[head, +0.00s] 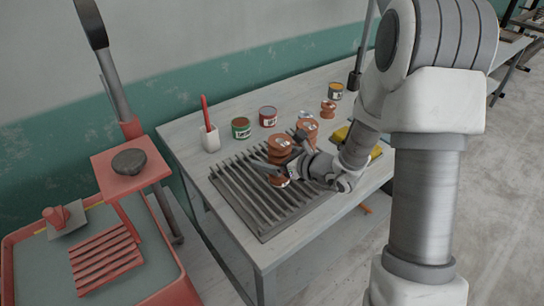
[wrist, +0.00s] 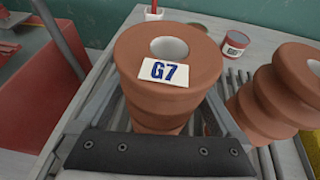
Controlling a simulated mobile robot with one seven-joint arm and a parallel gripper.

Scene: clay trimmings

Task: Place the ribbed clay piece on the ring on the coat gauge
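A ribbed brown clay piece (head: 281,146) with a hollow top stands upright at the slatted rack. In the wrist view this piece (wrist: 165,105) fills the middle, with a white "G7" label on its top rim. My gripper (head: 267,166) is around its lower part, one finger on each side. The fingers are partly hidden by the piece, and I cannot tell whether they press on it. A red stand at left has a square red plate (head: 110,166) with a dark round part (head: 129,162) on it. I cannot make out for sure which thing is the coat gauge or its ring.
A second ribbed piece (wrist: 285,95) stands close on the right, with a smaller one (head: 328,108) behind. Several paint tins, such as a green one (head: 241,128), and a white cup (head: 210,140) line the table's back. A red-rimmed tray (head: 165,293) is at lower left.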

